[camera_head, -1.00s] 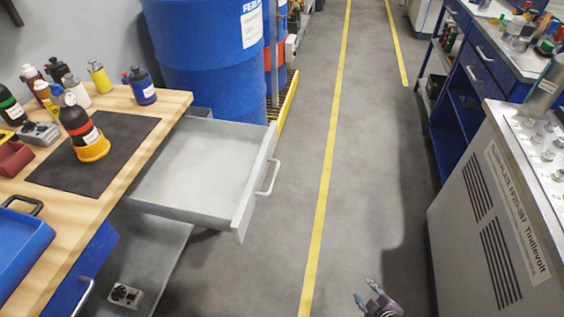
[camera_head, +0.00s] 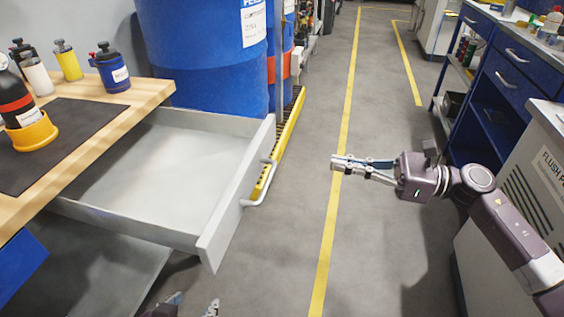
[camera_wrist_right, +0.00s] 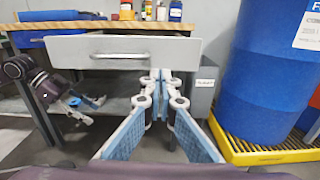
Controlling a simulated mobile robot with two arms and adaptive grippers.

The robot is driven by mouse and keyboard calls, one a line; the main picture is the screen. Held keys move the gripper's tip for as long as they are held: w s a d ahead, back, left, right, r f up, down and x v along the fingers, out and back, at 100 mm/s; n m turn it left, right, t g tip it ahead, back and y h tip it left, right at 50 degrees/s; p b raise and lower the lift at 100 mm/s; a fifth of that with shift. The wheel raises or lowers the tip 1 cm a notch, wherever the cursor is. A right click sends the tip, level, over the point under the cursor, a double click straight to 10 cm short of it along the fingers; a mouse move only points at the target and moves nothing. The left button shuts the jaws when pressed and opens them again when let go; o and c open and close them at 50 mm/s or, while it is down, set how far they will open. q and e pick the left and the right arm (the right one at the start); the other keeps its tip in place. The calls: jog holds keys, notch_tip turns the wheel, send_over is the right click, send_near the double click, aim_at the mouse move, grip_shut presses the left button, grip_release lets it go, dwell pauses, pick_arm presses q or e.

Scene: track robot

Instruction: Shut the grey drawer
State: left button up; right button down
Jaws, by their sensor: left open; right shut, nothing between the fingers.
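The grey drawer (camera_head: 150,215) is pulled out of the workbench at left and looks empty. Its front panel (camera_head: 238,190) carries a bar handle (camera_head: 262,186) facing the aisle. My right gripper (camera_head: 338,165) is shut and empty over the aisle, to the right of the handle and apart from it. In the right wrist view the drawer front (camera_wrist_right: 185,50) and handle (camera_wrist_right: 118,56) face my right fingers (camera_wrist_right: 160,78). My left gripper (camera_head: 192,306) is open and empty at the bottom edge, its fingertips just showing; it also appears in the right wrist view (camera_wrist_right: 92,102).
The wooden workbench (camera_head: 150,92) holds several bottles and a dark mat (camera_head: 75,125). Blue drums (camera_head: 205,60) stand behind the drawer on a yellow-edged pallet (camera_head: 285,125). A grey cabinet (camera_head: 545,130) stands at right. The aisle floor between is clear.

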aim_at(264, 152)
jog(key=x, duration=1.3)
jog(key=shift+s+a, duration=0.2)
jog(key=shift+w+a, duration=0.15)
jog(key=shift+a, duration=0.2)
jog(key=shift+a, duration=0.1)
